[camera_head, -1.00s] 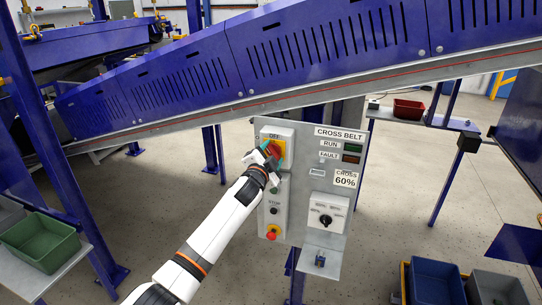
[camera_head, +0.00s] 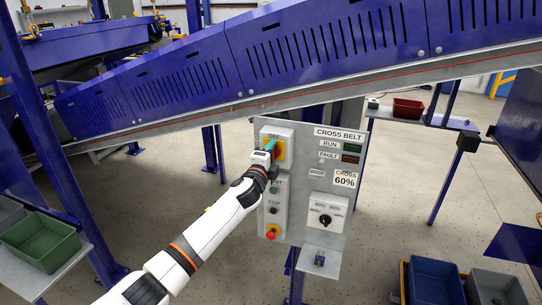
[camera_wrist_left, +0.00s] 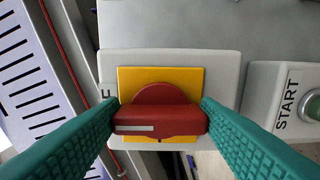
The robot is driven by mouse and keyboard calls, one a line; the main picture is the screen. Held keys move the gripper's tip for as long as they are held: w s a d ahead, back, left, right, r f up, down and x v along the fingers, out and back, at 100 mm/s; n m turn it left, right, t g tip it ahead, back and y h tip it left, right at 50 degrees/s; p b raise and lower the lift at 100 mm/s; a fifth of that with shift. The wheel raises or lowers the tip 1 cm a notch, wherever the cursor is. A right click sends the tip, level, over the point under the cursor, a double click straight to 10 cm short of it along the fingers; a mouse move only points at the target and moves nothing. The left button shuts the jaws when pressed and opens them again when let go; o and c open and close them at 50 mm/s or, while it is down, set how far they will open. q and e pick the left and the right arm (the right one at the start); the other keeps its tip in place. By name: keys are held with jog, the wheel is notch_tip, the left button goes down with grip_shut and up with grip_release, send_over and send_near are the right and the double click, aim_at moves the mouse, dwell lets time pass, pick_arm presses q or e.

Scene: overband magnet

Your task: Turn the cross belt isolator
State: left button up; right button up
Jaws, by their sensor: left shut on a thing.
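The cross belt isolator is a red rotary handle on a yellow plate, at the upper left of the grey CROSS BELT panel (camera_head: 298,215). In the left wrist view the red handle (camera_wrist_left: 160,121) lies across the picture on its yellow plate (camera_wrist_left: 190,78). My left gripper (camera_head: 270,148) is at the isolator in the head view. In the left wrist view its teal fingers (camera_wrist_left: 160,120) close on the two ends of the handle. The head view shows the word OFF above the isolator, whose lower left is hidden by my gripper. My right gripper is in neither view.
Below the isolator are the START button (camera_wrist_left: 313,107), a black stop button (camera_head: 273,210) and a red emergency button (camera_head: 271,232). A black selector knob (camera_head: 325,219) sits to the right. The blue conveyor (camera_head: 290,60) slopes above the panel.

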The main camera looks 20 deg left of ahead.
pick_arm(q)
jog(key=shift+f, duration=0.1)
dwell(0.3)
jog(key=o, duration=1)
jog(key=shift+d, duration=0.1)
jog(key=s+b, duration=0.1)
jog(key=s, duration=0.3)
jog(key=s+b, duration=0.1)
jog(key=s, duration=0.3)
jog(key=s+b, duration=0.1)
jog(key=s, duration=0.3)
jog(key=shift+a, duration=0.25)
